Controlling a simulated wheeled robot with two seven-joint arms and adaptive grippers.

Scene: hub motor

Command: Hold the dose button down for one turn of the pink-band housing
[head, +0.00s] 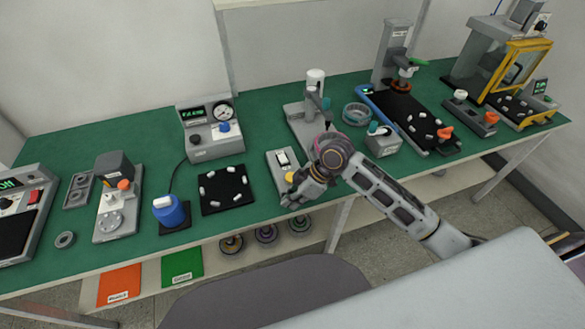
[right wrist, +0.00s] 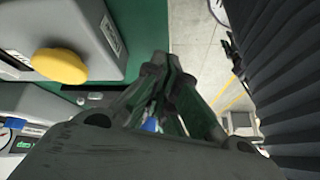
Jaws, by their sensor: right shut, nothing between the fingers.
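A yellow button (head: 289,177), probably the dose button, sits on a small grey box (head: 276,163) with a white switch. In the right wrist view the yellow button (right wrist: 58,66) is left of my fingers, with a clear gap. My right gripper (head: 291,203) is shut and empty, pointing down at the table's front edge beside the box. In the right wrist view its fingertips (right wrist: 163,62) are together, partly over the floor. A pinkish rim (head: 327,138) shows behind my right wrist at the dispenser stand; I cannot tell if it is the pink-band housing. My left gripper is out of view.
The grey dispenser stand (head: 314,92) rises behind my right arm. Several wheel-like housings (head: 266,234) sit below the table edge. A grey box (head: 383,139) stands to the right.

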